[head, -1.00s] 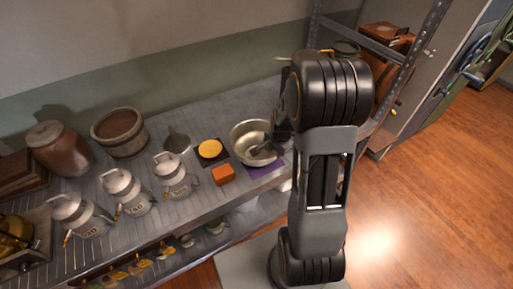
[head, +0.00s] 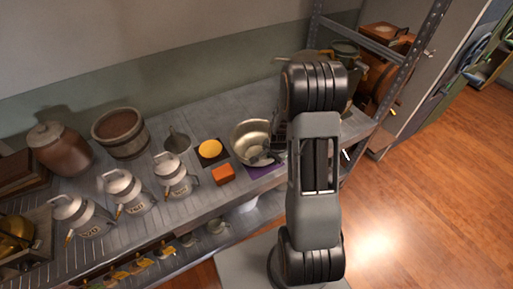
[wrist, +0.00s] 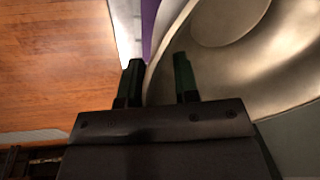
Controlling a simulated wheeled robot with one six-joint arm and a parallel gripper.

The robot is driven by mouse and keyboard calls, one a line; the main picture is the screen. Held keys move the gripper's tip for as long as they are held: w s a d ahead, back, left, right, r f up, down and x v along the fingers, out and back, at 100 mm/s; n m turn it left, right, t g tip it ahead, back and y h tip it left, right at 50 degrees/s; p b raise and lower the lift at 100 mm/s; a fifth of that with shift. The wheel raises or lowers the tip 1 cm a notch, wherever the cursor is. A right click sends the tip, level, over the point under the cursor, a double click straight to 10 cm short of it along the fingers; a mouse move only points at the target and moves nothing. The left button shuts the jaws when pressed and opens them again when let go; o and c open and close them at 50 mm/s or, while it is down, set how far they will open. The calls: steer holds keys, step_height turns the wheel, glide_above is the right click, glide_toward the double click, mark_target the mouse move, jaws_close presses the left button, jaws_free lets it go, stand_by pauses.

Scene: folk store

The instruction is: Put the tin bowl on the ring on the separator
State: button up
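The tin bowl (head: 246,137) sits on the grey shelf by a purple mat, its right side partly covered by my arm. In the wrist view the bowl (wrist: 250,65) is large at the right. My gripper (wrist: 159,78) has its two dark fingers apart, one on each side of the bowl's rim, with a gap to the right finger. In the head view the gripper is small and dark at the bowl's right front side. A dark green pot-like vessel (head: 345,48) stands behind my arm; I cannot tell whether it is the separator. No ring is clearly visible.
A metal rack post (head: 408,65) stands at the right. Wooden floor (head: 420,190) is clear.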

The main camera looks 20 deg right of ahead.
jaws_close()
stand_by(0.5)
